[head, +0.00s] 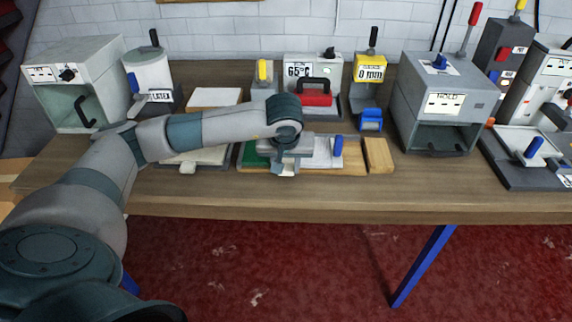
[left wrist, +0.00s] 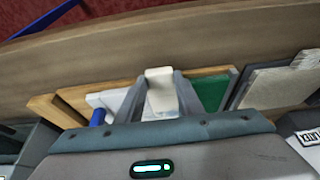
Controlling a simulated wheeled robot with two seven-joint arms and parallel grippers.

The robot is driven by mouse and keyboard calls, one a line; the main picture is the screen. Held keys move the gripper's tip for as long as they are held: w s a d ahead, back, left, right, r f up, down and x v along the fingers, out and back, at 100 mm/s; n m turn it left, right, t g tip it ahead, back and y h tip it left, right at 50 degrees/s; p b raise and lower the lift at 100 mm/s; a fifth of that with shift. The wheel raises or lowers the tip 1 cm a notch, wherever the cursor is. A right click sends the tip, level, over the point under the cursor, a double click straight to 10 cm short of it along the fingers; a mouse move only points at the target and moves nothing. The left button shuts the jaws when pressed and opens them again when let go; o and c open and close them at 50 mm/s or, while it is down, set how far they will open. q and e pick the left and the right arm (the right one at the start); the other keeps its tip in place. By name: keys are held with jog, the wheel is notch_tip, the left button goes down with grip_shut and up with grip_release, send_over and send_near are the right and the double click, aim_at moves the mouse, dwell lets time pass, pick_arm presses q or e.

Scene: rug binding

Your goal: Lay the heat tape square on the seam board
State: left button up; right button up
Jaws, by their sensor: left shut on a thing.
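My left gripper (head: 286,170) is over the front middle of the wooden seam board (head: 354,158). In the left wrist view its two fingers (left wrist: 160,98) are shut on a small off-white piece (left wrist: 160,78), which appears to be the heat tape square. In that view a green piece (left wrist: 210,91) lies on the board to the right of the fingers and a pale grey piece (left wrist: 108,100) to the left. The gripper hides the middle of the board, and I cannot tell whether the square touches it. My right gripper is not in view.
A blue-handled tool (head: 338,146) stands at the pale piece. A wooden block (head: 378,155) lies right of the board. Behind are a 65°C unit with a red block (head: 316,99) and a blue item (head: 371,119). A grey box (head: 440,105) stands right. The bench's front strip is clear.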

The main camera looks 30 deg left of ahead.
pick_arm(q)
jog(key=shift+f, duration=0.1)
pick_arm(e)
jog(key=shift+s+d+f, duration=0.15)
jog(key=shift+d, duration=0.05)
pick_arm(q)
jog(key=shift+f+b, duration=0.2)
jog(key=shift+b, duration=0.1)
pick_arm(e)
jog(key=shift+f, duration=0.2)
pick_arm(q)
jog(key=shift+s+a+f+b, duration=0.15)
jog(key=shift+a+f+b, duration=0.05)
jog(key=shift+f+b, duration=0.15)
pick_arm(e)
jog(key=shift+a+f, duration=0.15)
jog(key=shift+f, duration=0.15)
